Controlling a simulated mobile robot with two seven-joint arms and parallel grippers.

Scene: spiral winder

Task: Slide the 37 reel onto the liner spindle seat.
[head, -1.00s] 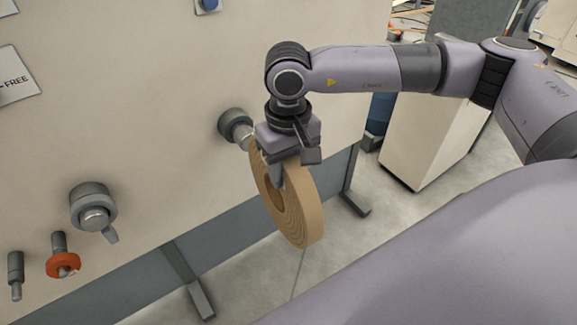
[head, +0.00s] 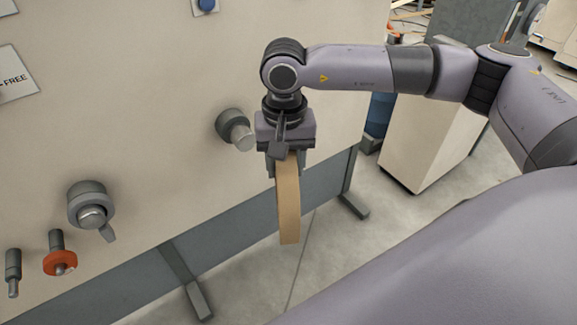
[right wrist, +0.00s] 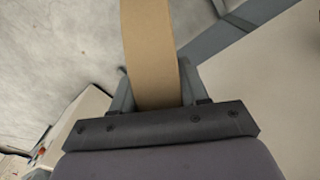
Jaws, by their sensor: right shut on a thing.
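My right gripper (head: 286,166) is shut on the rim of a tan reel (head: 288,205), which hangs down below it. In the head view the reel shows nearly edge-on, so its face and centre hole are hidden. In the right wrist view the reel (right wrist: 150,50) runs up between the two fingers. A grey spindle seat with a lighter stub (head: 236,130) sticks out of the panel, just left of the gripper and apart from the reel. I cannot read which seat is the liner spindle. My left gripper is not in view.
The cream machine panel (head: 150,110) fills the left. Another grey hub (head: 91,205), an orange-collared peg (head: 60,258) and a small grey peg (head: 13,270) stick out lower left. A cream cabinet (head: 425,135) stands at right. Floor below the reel is clear.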

